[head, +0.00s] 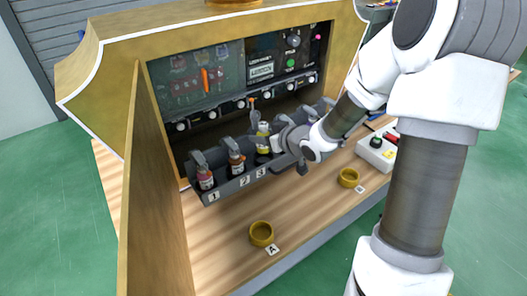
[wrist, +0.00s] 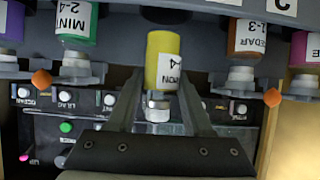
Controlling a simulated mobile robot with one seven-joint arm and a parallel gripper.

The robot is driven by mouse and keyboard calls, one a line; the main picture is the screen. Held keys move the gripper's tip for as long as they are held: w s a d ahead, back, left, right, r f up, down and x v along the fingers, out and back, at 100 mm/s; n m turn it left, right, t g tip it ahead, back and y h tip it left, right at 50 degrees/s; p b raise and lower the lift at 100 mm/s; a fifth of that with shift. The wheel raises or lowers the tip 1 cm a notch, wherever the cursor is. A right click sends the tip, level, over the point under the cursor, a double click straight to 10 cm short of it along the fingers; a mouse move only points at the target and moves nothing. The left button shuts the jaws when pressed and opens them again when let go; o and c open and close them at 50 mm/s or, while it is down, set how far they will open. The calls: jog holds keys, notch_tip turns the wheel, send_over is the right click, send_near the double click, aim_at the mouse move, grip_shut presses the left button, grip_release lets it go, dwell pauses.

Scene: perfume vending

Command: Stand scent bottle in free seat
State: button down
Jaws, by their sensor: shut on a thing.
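A yellow scent bottle (wrist: 162,62) with a clear cap shows in the wrist view, its lettered label partly hidden. My gripper (wrist: 158,98) is shut on it near the cap. In the head view the yellow bottle (head: 263,132) is upright at the dark rack (head: 230,187), above the area of seat 3. Its whole base end shows in the wrist view, so it looks clear of a seat. A red bottle (head: 205,179) stands at seat 1 and an orange bottle (head: 237,163) at seat 2. The right part of the rack is mostly hidden by my arm.
In the wrist view, a green bottle (wrist: 77,25) and an orange bottle (wrist: 245,40) flank the held one. Gold cups stand on the wooden counter, one by label A (head: 261,234) and one further right (head: 348,178). A button box (head: 377,151) is at right. An open door (head: 150,190) bounds the left.

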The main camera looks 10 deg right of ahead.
aim_at(264, 147)
jog(key=shift+f+b, duration=0.75)
jog(key=shift+f, duration=1.35)
jog(key=shift+f, duration=0.1)
jog(key=shift+f, duration=0.15)
jog(key=shift+c, duration=1.6)
grip_release()
jog(key=shift+r, duration=0.35)
jog(key=p+v, duration=0.3)
jog(key=v, duration=0.9)
jog(key=shift+f+p, duration=0.15)
jog(key=shift+p, duration=0.25)
